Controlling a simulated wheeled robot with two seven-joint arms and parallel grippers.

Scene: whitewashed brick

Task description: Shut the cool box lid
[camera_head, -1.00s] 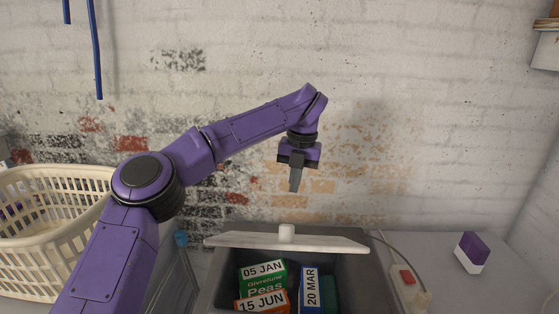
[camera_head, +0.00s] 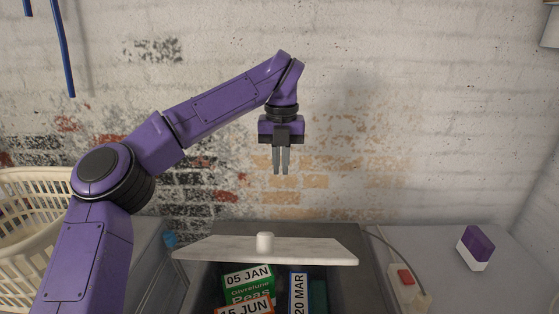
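The grey cool box (camera_head: 372,286) stands at the bottom centre, cut off by the lower edge. Its whitish lid (camera_head: 215,247) is raised, a tilted panel across the back part of the opening, with a pale round knob (camera_head: 265,242) in the middle. Below it the inside shows, with a green peas box (camera_head: 249,291), an orange box (camera_head: 244,309) and a blue box (camera_head: 299,292). My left gripper (camera_head: 281,171) hangs fingers down, above the lid in the picture and apart from it. Its fingers are close together with only a thin gap, and empty. My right gripper is not in view.
A cream laundry basket (camera_head: 38,200) stands at the left, partly behind my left arm. A socket block with a red switch (camera_head: 405,277) and a purple-and-white object (camera_head: 477,247) sit right of the box. A brick wall is behind.

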